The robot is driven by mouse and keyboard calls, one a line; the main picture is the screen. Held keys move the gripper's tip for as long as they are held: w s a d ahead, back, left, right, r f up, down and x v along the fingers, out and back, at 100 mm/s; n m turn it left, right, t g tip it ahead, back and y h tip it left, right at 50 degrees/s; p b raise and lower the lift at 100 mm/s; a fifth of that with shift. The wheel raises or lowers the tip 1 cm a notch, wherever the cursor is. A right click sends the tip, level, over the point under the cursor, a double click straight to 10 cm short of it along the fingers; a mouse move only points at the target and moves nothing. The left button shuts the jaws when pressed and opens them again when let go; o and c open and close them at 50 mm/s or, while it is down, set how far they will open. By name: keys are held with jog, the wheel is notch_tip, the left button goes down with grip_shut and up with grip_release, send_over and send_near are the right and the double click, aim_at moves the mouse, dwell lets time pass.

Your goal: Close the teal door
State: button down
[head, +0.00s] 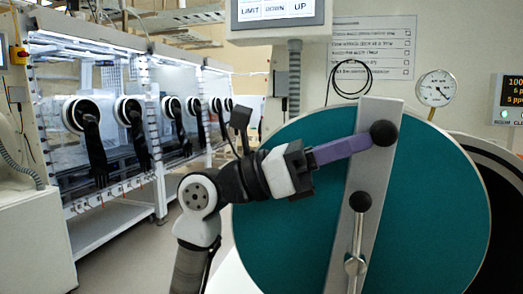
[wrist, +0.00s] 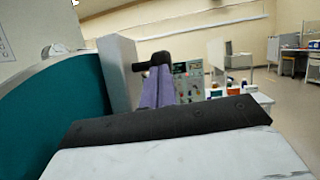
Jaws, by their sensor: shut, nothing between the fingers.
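The teal door (head: 290,235) is a large round disc with a pale rim, and it also shows at the left of the wrist view (wrist: 55,115). It stands in front of and left of a dark round opening (head: 497,190), not flush over it. A grey bar (head: 378,185) crosses the door, with a black knob (head: 383,133) near its top and a silver lever (head: 355,245) with a black ball lower down. My gripper (head: 366,143) has purple fingers, shut and empty. Its tips are at the upper knob; the wrist view shows the fingertips (wrist: 158,82) there too. I cannot tell whether they touch.
A row of gloveboxes (head: 130,120) with black gloves stands at the left, with clear floor before it. A control panel (head: 278,12) hangs above the door. A gauge (head: 436,88) and display (head: 508,99) are at upper right. The wrist view shows a cluttered table (wrist: 245,92).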

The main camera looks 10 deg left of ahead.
jog(key=s+d+f+y, duration=0.1)
jog(key=d+f+y, duration=0.2)
jog(key=d, duration=0.8)
jog(key=s+d+f+y, duration=0.1)
jog(key=d+f+y, duration=0.2)
jog(key=d, duration=0.8)
jog(key=shift+d+f+m+b, duration=0.35)
jog(key=shift+f+m+b, duration=0.05)
jog(key=shift+f, duration=0.05)
